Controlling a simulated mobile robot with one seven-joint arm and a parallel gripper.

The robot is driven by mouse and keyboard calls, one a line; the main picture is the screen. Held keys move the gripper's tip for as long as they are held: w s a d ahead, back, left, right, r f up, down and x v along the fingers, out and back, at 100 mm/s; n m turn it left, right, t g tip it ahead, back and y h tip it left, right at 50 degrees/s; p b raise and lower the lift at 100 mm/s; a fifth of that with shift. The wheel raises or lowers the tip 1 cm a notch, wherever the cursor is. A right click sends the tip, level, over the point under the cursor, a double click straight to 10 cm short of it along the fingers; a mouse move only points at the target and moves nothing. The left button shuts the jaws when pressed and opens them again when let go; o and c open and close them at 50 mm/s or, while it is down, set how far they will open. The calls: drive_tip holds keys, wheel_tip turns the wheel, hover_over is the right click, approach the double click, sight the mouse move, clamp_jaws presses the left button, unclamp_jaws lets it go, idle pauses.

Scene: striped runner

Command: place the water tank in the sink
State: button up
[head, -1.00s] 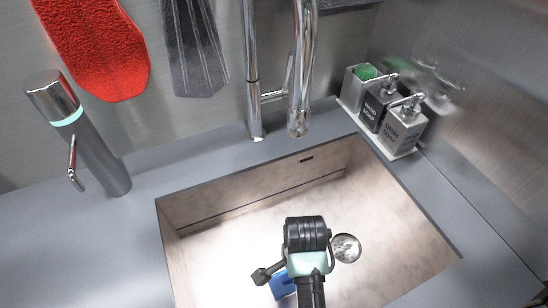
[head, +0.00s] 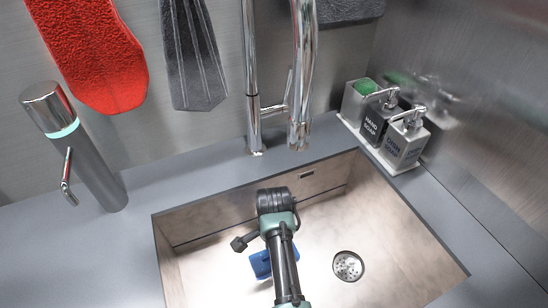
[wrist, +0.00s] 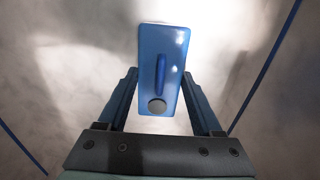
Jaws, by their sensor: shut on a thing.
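The water tank is a blue box; in the wrist view the tank (wrist: 161,75) stands between the two fingers of my gripper (wrist: 162,100), which is shut on it. It has a raised ridge and a round grey cap on the side facing the camera. In the head view the tank (head: 261,265) shows only in part, mostly hidden behind my arm. The sink (head: 390,235) is a beige basin set into a grey counter. My arm and the tank appear over the basin, left of the round drain (head: 348,266). I cannot tell whether the tank touches the sink floor.
A chrome faucet (head: 251,90) stands behind the sink. A grey cylindrical tap (head: 88,165) is at the left. A tray of soap dispensers (head: 403,140) stands at the back right corner. A red mitt (head: 95,55) and a grey cloth (head: 190,55) hang on the wall.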

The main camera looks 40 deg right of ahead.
drive_tip(key=shift+f, duration=0.2)
drive_tip(key=o, duration=1.4)
drive_tip(key=shift+o, duration=0.2)
drive_tip(key=shift+r, duration=0.1)
wheel_tip(320, 180, up, 8)
drive_tip(key=shift+f+p, duration=0.15)
drive_tip(key=shift+p, duration=0.45)
